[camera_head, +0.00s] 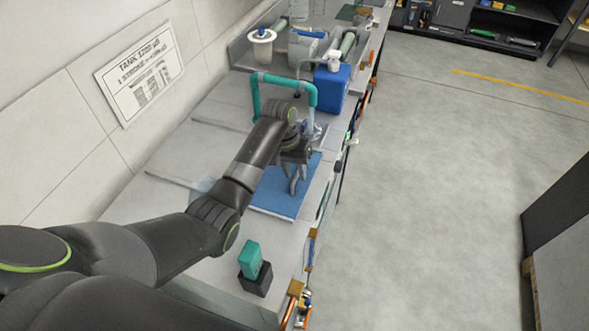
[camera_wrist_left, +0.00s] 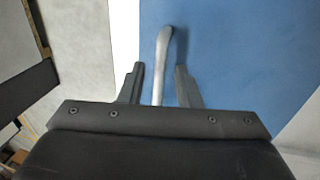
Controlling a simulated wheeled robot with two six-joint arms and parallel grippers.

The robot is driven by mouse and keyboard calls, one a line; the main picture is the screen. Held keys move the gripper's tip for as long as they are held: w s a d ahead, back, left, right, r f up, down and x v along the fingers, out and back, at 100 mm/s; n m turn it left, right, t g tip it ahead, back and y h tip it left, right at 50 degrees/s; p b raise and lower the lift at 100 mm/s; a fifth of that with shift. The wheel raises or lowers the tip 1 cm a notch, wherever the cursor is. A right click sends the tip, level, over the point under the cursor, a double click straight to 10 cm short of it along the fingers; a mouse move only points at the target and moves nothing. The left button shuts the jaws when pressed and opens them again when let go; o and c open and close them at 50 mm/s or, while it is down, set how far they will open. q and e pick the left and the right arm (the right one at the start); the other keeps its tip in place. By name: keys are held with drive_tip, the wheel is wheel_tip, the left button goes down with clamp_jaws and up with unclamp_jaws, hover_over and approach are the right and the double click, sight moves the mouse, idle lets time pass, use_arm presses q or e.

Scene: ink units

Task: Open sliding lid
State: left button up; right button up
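A flat blue panel (camera_head: 280,200), which looks like the sliding lid, lies on the grey bench. It also fills much of the left wrist view (camera_wrist_left: 240,50). A curved grey handle (camera_wrist_left: 163,45) stands on it. My left gripper (camera_head: 298,180) is over the panel, pointing down at the handle. In the left wrist view my left gripper (camera_wrist_left: 160,70) is open, with one finger on each side of the handle and gaps showing between. In the head view the arm and gripper partly hide the panel and handle. My right gripper is not in view.
A teal pipe frame (camera_head: 283,79) and a blue container (camera_head: 332,88) stand behind the gripper. A teal block on a black base (camera_head: 255,280) stands nearer on the bench. Pipes and fittings (camera_head: 293,300) line the bench's right edge.

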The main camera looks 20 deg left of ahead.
use_arm(q)
clamp_jaws()
drive_tip(key=shift+a, duration=0.15)
drive_tip(key=p, duration=0.2)
hover_over(267, 176)
drive_tip(key=shift+w+r, duration=0.1)
drive_tip(key=shift+r, duration=0.05)
drive_tip(key=a, duration=1.1)
drive_tip(key=shift+w+a, duration=0.1)
drive_tip(key=shift+w, duration=0.15)
drive_tip(key=shift+o, duration=0.6)
unclamp_jaws()
